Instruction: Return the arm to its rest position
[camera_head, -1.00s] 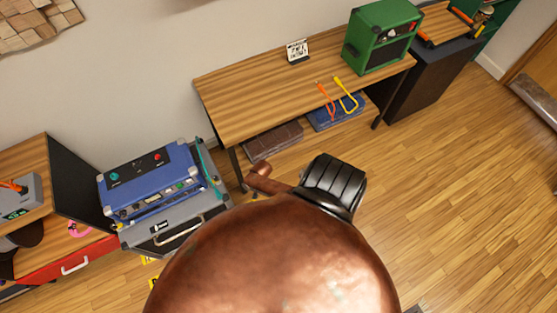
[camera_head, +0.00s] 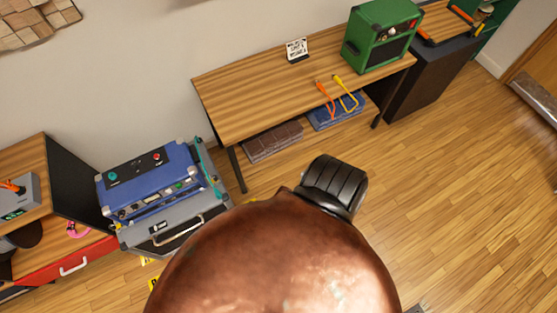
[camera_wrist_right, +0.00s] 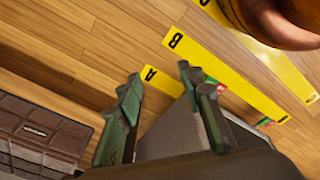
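My right gripper (camera_wrist_right: 160,78) shows in the right wrist view with its two dark green fingers apart and nothing between them. Wooden floor and a yellow strip marked A (camera_wrist_right: 150,74) show past the fingertips. Neither gripper shows in the head view. There, my copper-coloured body and a black joint fill the lower middle and hide the floor behind them. My left gripper is not in view.
A wooden table (camera_head: 250,95) bears a green amplifier (camera_head: 372,38) and a small card (camera_head: 297,50). Blue equipment (camera_head: 150,180) rests on a grey case (camera_head: 165,236) at left. A brown case (camera_wrist_right: 40,130) lies left of my right gripper. The floor at right (camera_head: 460,190) is clear.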

